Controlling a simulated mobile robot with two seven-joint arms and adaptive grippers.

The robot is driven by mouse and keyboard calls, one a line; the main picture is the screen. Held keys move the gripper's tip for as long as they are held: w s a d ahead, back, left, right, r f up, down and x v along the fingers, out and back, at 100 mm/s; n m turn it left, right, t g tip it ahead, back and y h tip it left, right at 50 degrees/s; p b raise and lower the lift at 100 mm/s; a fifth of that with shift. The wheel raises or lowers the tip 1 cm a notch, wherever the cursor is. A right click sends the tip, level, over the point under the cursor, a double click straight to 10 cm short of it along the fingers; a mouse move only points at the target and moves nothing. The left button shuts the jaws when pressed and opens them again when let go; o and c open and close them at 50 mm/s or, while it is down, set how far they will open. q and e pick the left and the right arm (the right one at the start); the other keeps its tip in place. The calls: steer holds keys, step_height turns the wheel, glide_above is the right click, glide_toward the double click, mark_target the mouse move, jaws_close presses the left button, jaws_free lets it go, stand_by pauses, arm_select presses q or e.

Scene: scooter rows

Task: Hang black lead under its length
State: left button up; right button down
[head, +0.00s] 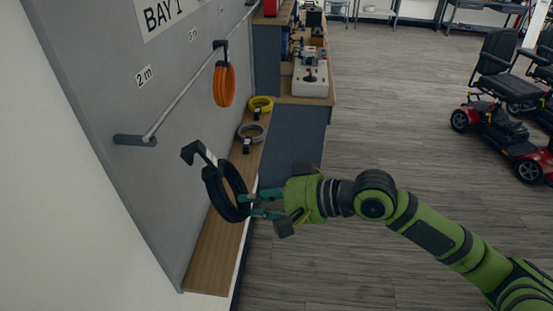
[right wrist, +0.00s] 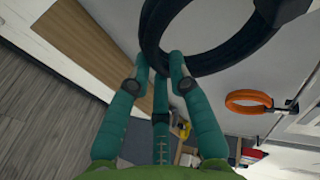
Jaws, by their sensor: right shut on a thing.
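My right gripper (head: 252,204) is shut on the coiled black lead (head: 216,196) at its right side. The lead hangs in the air in front of the grey wall board, with a black hook (head: 193,151) at its top and a small pale tag. The hook is apart from the rail (head: 180,97), to the right of and below the rail's near end. In the right wrist view the black coil (right wrist: 215,60) crosses between my fingertips (right wrist: 160,72). The "2 m" label (head: 144,76) is above the near part of the rail. My left gripper is not in view.
An orange lead (head: 224,84) hangs from the rail near the "3 m" label (head: 193,35). A yellow lead (head: 260,106) and a grey lead (head: 250,133) lie on the wooden ledge (head: 212,258) below. A workbench stands beyond; scooters (head: 500,135) stand at the right.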

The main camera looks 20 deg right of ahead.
steer(key=w+d+r+m+t+y, duration=0.2)
steer(key=w+d+r+m+t, duration=0.2)
steer(key=w+d+r+t, duration=0.1)
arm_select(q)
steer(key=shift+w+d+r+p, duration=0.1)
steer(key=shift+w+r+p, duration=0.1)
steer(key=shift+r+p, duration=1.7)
arm_select(e)
steer(key=w+a+f, duration=0.1)
steer(key=w+a, duration=0.4)
steer(key=a, duration=0.7)
steer(key=shift+a+f+m+t+h, duration=0.3)
steer(key=shift+a+f, duration=0.05)
steer(key=shift+f, duration=0.05)
steer(key=shift+w, duration=0.1)
steer(key=c, duration=1.1)
jaws_free()
steer(key=shift+o, duration=0.2)
